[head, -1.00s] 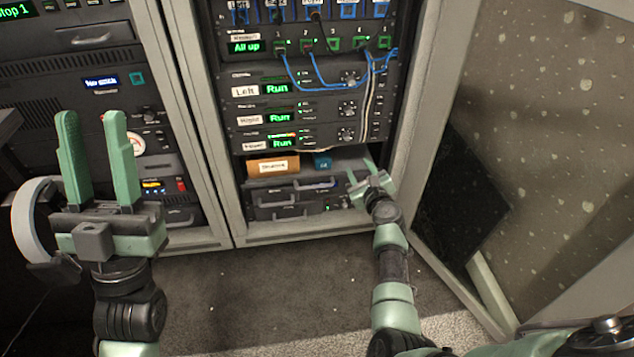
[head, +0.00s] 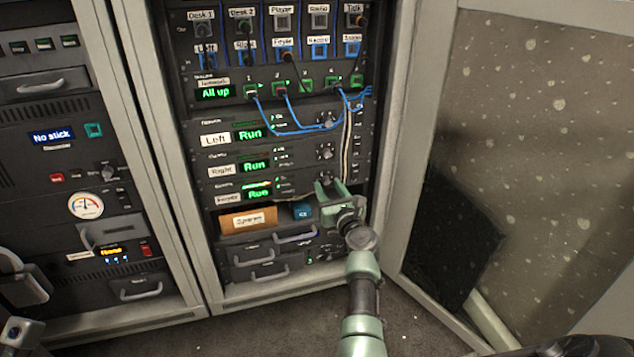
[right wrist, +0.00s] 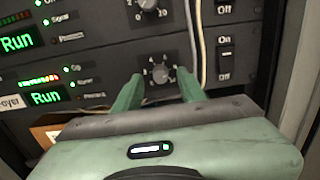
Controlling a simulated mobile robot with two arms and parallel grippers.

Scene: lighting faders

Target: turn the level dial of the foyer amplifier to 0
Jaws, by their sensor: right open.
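The foyer amplifier (head: 229,198) is the lowest of the three amplifiers in the right rack, with a green "Run" display. Its level dial (right wrist: 160,74) is a small round knob with a printed scale in the right wrist view; I cannot read its setting. My right gripper (head: 328,186) is open in front of it and hides the dial in the head view. In the right wrist view my right gripper (right wrist: 158,84) has one green finger on each side of the dial; I cannot tell whether they touch it. My left gripper's fingers are out of view.
The "Right" amplifier's dial (head: 325,152) is just above. White and dark cables (head: 347,145) hang close to the right of the dials. A brown labelled box (head: 248,219) and a blue box (head: 302,210) lie on the shelf below. The open rack door (head: 500,130) stands at right.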

